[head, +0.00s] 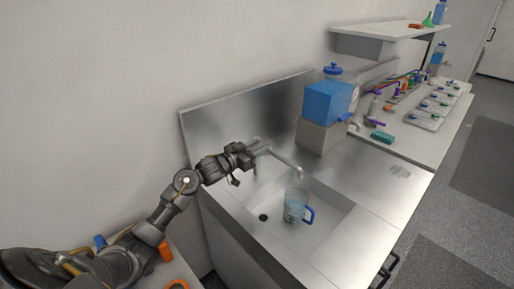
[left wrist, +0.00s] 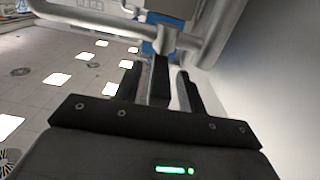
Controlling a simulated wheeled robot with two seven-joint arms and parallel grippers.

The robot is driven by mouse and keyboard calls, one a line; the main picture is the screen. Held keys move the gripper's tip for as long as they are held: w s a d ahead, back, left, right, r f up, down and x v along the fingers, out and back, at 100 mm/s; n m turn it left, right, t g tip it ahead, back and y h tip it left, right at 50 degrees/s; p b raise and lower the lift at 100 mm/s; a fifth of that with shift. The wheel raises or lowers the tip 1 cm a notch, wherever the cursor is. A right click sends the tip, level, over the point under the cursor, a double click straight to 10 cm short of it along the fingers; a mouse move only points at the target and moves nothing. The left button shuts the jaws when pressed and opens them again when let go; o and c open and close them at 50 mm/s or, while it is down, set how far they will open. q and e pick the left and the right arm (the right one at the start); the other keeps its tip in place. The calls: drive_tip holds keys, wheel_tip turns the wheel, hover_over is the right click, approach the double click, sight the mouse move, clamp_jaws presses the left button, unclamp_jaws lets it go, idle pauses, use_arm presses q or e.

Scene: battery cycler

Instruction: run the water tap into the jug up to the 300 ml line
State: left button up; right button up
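The tap (head: 282,160) stands at the back of the steel sink (head: 262,232), and its spout reaches out over the basin. The clear jug (head: 294,204) with a blue handle stands upright in the basin below the spout end. It looks bluish inside, but its marks and water level are too small to read. My left gripper (head: 248,153) is at the tap's base end. In the left wrist view its two fingers (left wrist: 158,88) stand on either side of a dark lever (left wrist: 159,75), with narrow gaps showing. My right gripper is not in view.
A blue tank (head: 328,103) on a grey block stands on the counter right of the sink. A wall shelf (head: 390,38) hangs behind. A long bench (head: 452,107) with trays and bottles runs back right. The counter's front right is mostly clear.

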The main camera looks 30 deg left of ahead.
use_arm(q)
drive_tip(key=b+v, duration=0.2)
drive_tip(key=v, duration=0.8)
drive_tip(key=shift+s+a, duration=0.2)
drive_tip(key=shift+s, duration=0.1)
